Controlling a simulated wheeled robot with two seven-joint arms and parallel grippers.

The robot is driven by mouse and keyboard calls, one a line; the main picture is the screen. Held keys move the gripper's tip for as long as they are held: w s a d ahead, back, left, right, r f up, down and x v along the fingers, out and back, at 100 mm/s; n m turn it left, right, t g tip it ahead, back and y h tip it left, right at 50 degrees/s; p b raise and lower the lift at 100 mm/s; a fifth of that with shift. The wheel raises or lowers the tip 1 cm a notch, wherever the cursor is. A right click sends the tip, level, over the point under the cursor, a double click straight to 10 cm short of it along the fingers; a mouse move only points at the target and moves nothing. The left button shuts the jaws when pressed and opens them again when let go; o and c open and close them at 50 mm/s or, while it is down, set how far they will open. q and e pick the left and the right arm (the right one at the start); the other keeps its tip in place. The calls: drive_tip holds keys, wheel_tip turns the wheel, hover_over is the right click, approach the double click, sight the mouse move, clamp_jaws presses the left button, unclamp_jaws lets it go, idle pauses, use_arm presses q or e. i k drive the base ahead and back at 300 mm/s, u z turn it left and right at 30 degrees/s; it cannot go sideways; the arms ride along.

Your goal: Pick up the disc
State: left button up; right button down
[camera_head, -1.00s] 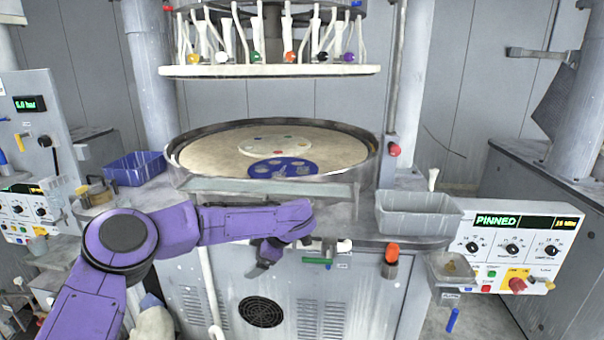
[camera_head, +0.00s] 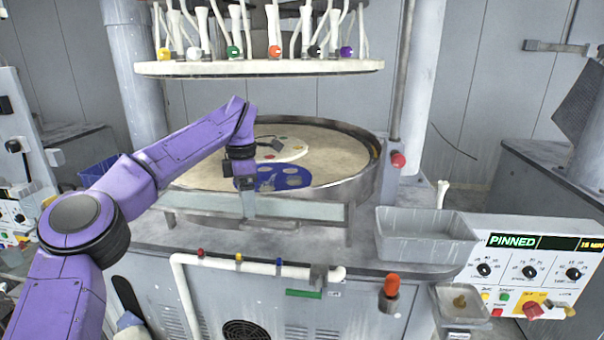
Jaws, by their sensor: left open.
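A blue disc (camera_head: 297,180) with several round holes lies at the near side of the big round platen (camera_head: 330,168). My right gripper is not in view.
A white plate (camera_head: 260,68) with coloured knobs hangs above the platen. A raised metal rim (camera_head: 362,185) rings the platen. A grey bin (camera_head: 425,236) and the control panel (camera_head: 530,262) stand at right. A blue bin (camera_head: 98,174) is at left, behind my arm.

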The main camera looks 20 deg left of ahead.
sight(293, 180)
drive_tip(key=i, duration=1)
